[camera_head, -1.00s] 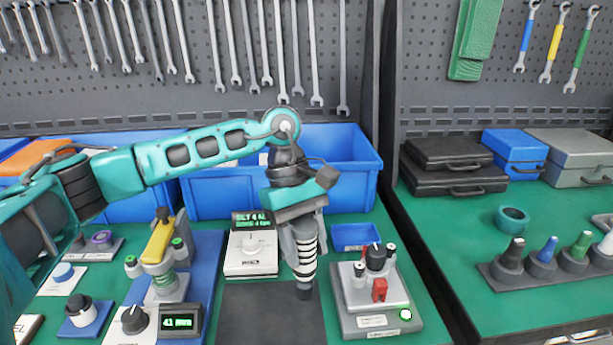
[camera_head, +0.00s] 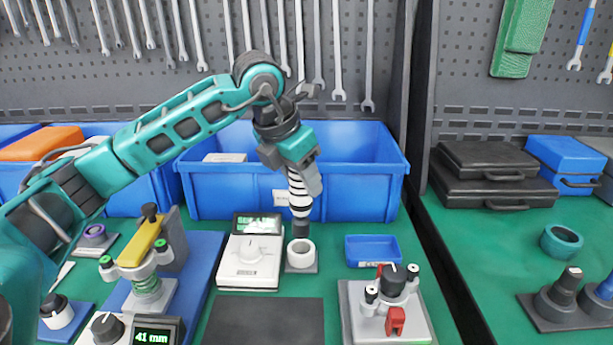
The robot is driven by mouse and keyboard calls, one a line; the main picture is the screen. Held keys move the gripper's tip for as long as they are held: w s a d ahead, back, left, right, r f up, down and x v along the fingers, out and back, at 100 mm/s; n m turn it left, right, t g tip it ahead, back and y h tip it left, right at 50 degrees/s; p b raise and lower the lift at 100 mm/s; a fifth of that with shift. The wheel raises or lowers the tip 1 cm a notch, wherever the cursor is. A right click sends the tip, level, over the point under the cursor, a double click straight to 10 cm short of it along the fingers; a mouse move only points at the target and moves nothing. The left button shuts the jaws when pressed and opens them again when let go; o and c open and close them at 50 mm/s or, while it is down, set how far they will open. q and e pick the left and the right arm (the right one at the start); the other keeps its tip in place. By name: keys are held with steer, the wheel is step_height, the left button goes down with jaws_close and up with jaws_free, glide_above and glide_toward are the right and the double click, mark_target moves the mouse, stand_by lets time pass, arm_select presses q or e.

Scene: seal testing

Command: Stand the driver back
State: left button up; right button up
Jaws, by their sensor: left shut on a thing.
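My left gripper (camera_head: 298,172) comes in from the left and is shut on the driver (camera_head: 301,203), which has black and white stripes and a dark lower end. The driver hangs nearly upright, with its dark end right above a white round holder (camera_head: 300,256) on a small grey base. I cannot tell whether the dark end touches the holder's rim. The fingers hide the driver's upper part. My right gripper is not in view.
A small blue tray (camera_head: 372,250) and a grey fixture (camera_head: 370,326) are to the right. A large blue bin (camera_head: 230,190) stands behind. A dark mat (camera_head: 265,325) lies bare in front.

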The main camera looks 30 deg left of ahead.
mark_target(302, 210)
arm_select(q)
steer(key=shift+f, duration=0.15)
step_height(302, 210, down, 3)
steer(key=b, duration=0.2)
steer(key=shift+b, duration=0.4)
steer(key=shift+f, duration=0.35)
steer(key=shift+f+b, duration=0.2)
steer(key=shift+b, duration=0.2)
steer(key=shift+f+b, duration=0.3)
steer(key=shift+f, duration=0.1)
steer(key=shift+w+f+b, duration=0.1)
steer(key=shift+f+b, duration=0.5)
steer(key=shift+f, duration=0.1)
stand_by(1.6)
steer(key=o, duration=1.2)
steer(key=shift+f, duration=0.1)
steer(key=shift+o, duration=0.2)
steer(key=shift+f, duration=0.1)
